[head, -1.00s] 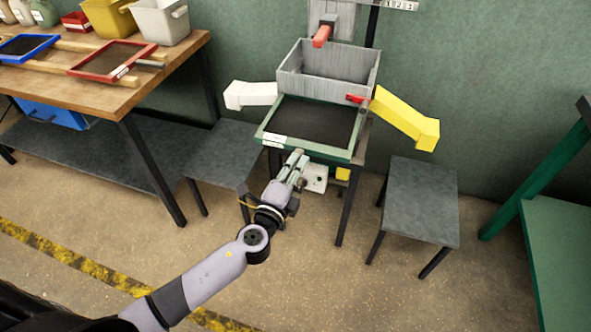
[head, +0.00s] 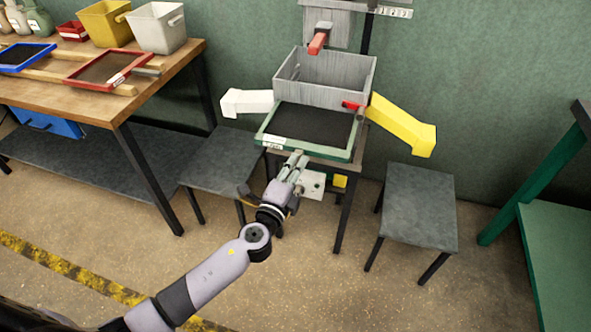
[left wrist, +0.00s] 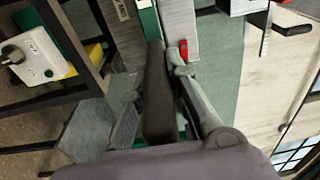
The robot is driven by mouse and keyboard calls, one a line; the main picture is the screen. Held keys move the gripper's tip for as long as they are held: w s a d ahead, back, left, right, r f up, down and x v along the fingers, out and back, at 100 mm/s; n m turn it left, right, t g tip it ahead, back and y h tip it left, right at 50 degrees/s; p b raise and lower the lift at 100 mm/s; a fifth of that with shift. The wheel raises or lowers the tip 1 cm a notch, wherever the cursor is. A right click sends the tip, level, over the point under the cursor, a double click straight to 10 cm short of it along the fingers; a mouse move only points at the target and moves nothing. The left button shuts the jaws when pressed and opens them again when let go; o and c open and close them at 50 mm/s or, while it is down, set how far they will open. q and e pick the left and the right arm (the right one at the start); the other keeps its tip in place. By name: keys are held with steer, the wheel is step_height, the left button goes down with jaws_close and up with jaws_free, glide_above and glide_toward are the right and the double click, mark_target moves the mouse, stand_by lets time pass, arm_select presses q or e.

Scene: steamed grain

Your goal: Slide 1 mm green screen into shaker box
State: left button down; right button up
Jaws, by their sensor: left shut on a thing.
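The green-framed screen (head: 305,152) with dark mesh lies roughly level at the front of the grey shaker box (head: 322,88). Its far edge meets the box's lower front, and most of its mesh shows outside. How far it reaches inside is hidden. My left gripper (head: 297,163) is at the screen's near side, shut on its handle. In the left wrist view, the fingers close on the dark handle (left wrist: 158,95), with the green frame (left wrist: 148,22) beyond. My right gripper is not in view.
A white chute (head: 246,102) and a yellow chute (head: 402,124) stick out at the sides. A red lever (head: 318,42) stands above the box. Low grey tables (head: 418,205) flank the stand. A wooden bench (head: 160,85) holds red and blue screens at left.

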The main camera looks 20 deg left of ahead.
mark_target(303, 152)
arm_select(q)
steer(key=shift+w+r+b, duration=0.15)
steer(key=shift+w+b, duration=0.25)
steer(key=shift+w, duration=1.45)
steer(key=shift+w+d, duration=0.1)
steer(key=shift+w, duration=0.05)
steer(key=shift+w, duration=0.6)
steer(key=shift+w+b, duration=0.75)
steer(key=shift+w, duration=1.1)
steer(key=shift+d, duration=0.1)
